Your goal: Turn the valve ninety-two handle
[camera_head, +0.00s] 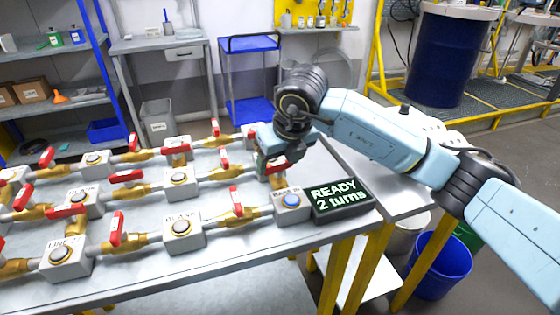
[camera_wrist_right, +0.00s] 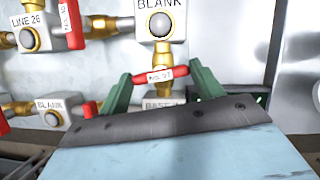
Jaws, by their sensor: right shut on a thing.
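The red valve handle (camera_wrist_right: 160,75) lies across the right wrist view on a brass valve body (camera_wrist_right: 162,92). Its small label appears to read No. 92, but the last digit is hard to make out. My right gripper (camera_head: 270,163) is over the far right end of the pipe rows in the head view and mostly covers this valve. In the right wrist view its two green fingers (camera_wrist_right: 159,76) stand at the two ends of the handle, shut on it. My left gripper is not in view.
Several similar red-handled valves, such as one at the front (camera_head: 117,229), crowd the table around white blocks. A display (camera_head: 341,197) reads "READY 2 turns" beside a block with a blue button (camera_head: 290,201). A blue bin (camera_head: 442,266) stands on the floor at right.

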